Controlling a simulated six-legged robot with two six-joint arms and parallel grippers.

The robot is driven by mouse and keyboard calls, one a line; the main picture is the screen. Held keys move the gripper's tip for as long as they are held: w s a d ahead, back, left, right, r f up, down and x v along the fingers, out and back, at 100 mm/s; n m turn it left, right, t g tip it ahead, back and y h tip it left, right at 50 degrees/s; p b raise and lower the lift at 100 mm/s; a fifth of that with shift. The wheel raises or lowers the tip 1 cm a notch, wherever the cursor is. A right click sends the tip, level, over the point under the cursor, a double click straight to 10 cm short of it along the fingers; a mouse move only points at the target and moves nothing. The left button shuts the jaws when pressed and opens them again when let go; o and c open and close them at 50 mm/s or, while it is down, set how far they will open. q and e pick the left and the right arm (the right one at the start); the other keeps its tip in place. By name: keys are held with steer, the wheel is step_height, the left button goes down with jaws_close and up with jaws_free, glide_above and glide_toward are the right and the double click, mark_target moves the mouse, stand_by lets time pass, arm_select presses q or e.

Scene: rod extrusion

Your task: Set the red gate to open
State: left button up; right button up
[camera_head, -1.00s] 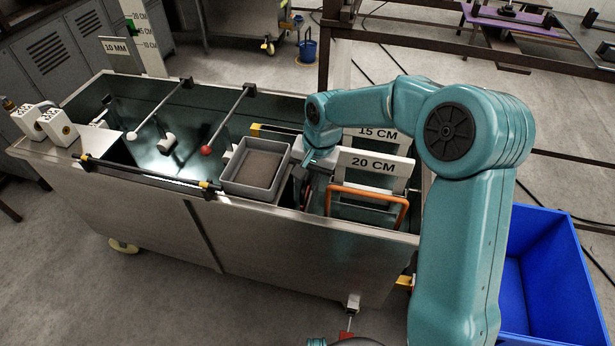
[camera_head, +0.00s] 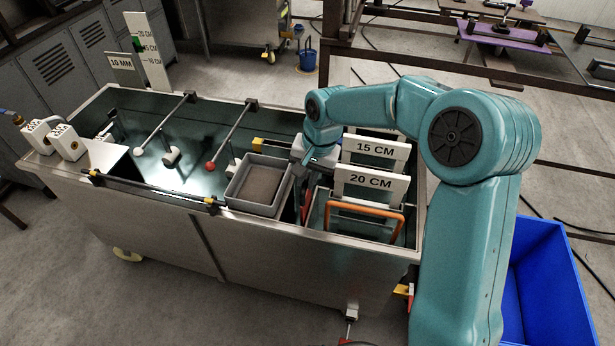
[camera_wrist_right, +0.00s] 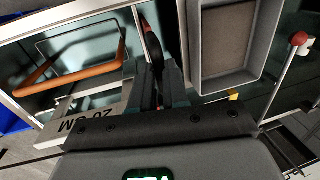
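A rod with a red ball (camera_head: 211,166) on its end, which looks like the red gate's handle, slants across the open metal tank. The red ball also shows at the right edge of the right wrist view (camera_wrist_right: 299,39). My right gripper (camera_head: 304,188) points down into the tank between the grey tray and the 20 CM plate, apart from the red ball. In the right wrist view, its dark fingers (camera_wrist_right: 158,82) are close together beside a narrow red and black piece (camera_wrist_right: 151,42). Whether they grip it is unclear. My left gripper is out of view.
A grey tray (camera_head: 233,199) stands between my right gripper and the red ball. A rod with a white ball (camera_head: 138,151) lies further left. An orange handle (camera_head: 365,208) and white 20 CM (camera_head: 371,182) and 15 CM (camera_head: 375,149) plates stand right. A blue bin (camera_head: 540,281) is lower right.

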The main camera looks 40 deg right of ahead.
steer(key=o, duration=0.4)
steer(key=shift+w+r, duration=0.1)
steer(key=shift+r, duration=0.2)
steer(key=shift+f, duration=0.1)
steer(key=s+r+p, duration=0.1)
steer(key=r, duration=0.4)
steer(key=d+r, duration=0.1)
steer(key=r, duration=0.4)
steer(key=s+d+r+p, duration=0.1)
steer(key=r, duration=0.5)
steer(key=shift+s+p, duration=0.3)
steer(key=shift+s, duration=0.1)
